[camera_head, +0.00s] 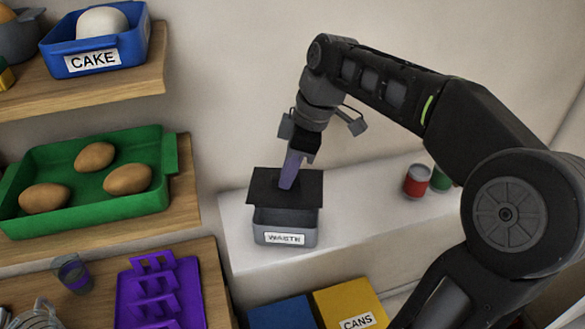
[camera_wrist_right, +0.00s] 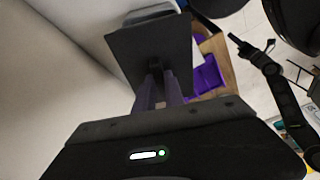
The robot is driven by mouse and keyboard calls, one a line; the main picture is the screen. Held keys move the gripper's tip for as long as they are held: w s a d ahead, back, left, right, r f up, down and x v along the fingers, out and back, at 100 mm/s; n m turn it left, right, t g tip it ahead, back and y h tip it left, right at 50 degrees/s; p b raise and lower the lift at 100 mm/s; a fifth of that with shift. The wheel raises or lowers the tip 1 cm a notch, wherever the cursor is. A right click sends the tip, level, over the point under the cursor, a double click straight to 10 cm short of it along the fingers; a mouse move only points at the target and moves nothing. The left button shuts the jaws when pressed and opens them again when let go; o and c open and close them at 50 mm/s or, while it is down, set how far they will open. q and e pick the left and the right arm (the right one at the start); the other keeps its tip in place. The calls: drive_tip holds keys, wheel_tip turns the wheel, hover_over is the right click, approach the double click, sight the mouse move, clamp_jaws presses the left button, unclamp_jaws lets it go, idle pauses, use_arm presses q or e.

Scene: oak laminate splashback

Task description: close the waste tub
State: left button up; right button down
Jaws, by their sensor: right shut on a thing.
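The grey waste tub (camera_head: 285,238) stands on a pale ledge, with a WASTE label on its front. Its dark square lid (camera_head: 262,190) is over the rear of the tub, and part of the inside shows at the front. My right gripper (camera_head: 288,184) points down, its purple fingers shut on the lid near its middle. In the right wrist view the gripper (camera_wrist_right: 158,98) meets the lid (camera_wrist_right: 150,50), and a little of the tub shows past the lid's edge. I cannot tell if the lid touches the rim. A dark arm, probably my left, shows small in the wrist view; its jaws are unclear.
A red can (camera_head: 417,181) and a green can stand on the ledge (camera_head: 365,222) to the right. A yellow CANS bin (camera_head: 350,304) and a blue bin are below. Shelves at left hold a green tray (camera_head: 120,207), a blue CAKE bin (camera_head: 95,50) and a purple rack (camera_head: 160,295).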

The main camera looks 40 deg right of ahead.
sight(293, 186)
drive_tip(key=shift+a, duration=0.15)
drive_tip(key=shift+s, duration=0.1)
drive_tip(key=shift+f, duration=0.1)
drive_tip(key=shift+f+b, duration=1.8)
drive_tip(key=shift+f, duration=0.5)
drive_tip(key=shift+f+b, duration=0.75)
drive_tip(key=shift+b, duration=0.1)
idle(0.8)
drive_tip(key=c, duration=0.9)
unclamp_jaws()
drive_tip(key=shift+o, duration=0.2)
